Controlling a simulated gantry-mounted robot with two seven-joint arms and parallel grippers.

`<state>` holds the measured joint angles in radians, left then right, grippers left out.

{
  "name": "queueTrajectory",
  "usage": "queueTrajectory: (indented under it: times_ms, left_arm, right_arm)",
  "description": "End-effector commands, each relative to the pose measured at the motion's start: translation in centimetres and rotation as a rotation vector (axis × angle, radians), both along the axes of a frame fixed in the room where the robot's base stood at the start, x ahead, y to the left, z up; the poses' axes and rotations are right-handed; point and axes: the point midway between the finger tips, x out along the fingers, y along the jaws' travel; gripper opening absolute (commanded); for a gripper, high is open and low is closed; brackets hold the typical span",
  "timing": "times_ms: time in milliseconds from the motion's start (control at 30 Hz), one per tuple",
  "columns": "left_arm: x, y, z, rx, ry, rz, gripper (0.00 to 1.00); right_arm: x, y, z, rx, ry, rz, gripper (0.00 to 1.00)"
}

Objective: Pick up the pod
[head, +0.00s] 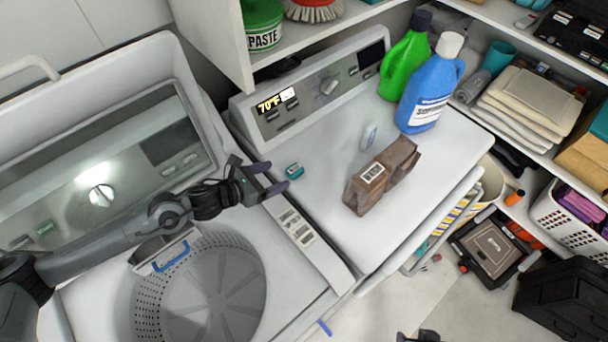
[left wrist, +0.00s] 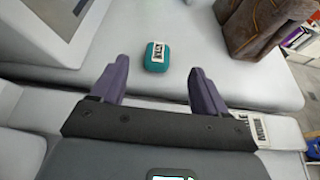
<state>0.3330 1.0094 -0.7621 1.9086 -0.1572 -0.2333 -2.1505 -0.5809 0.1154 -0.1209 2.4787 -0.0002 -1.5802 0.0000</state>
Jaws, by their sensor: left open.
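The pod (head: 294,171) looks like a small teal rounded block with a white label. It lies on the white top of the right-hand machine, near its left edge. In the left wrist view the pod (left wrist: 155,57) sits ahead of the fingertips, roughly midway between them. My left gripper (head: 272,178) reaches in from the left with its two purple fingers apart. Its fingers (left wrist: 159,80) are empty, and the pod is just beyond them.
A crumpled brown bag (head: 381,178) stands right of the pod, with a small clear item (head: 369,136) behind it. Green (head: 405,63) and blue (head: 428,90) bottles stand farther back. The left washer's open tub (head: 200,290) lies below my left arm. The machine top around the pod is clear.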

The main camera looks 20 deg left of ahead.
Motion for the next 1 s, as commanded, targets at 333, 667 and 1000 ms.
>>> queueTrajectory:
  times_ms: [333, 667, 1000]
  left_arm:
    - [3.2, -2.2, -1.4, -0.001, 0.001, -0.001, 0.74]
    - [4.7, -3.1, -2.0, -0.004, 0.001, -0.001, 0.74]
    - [7.3, -4.6, -3.7, -0.003, 0.002, 0.0, 0.74]
  right_arm:
    - [0.2, -0.2, 1.2, -0.006, -0.006, 0.003, 0.49]
    - [0.1, -0.2, 2.1, -0.008, -0.005, 0.005, 0.49]
    - [0.1, -0.2, 3.2, -0.005, -0.004, 0.002, 0.49]
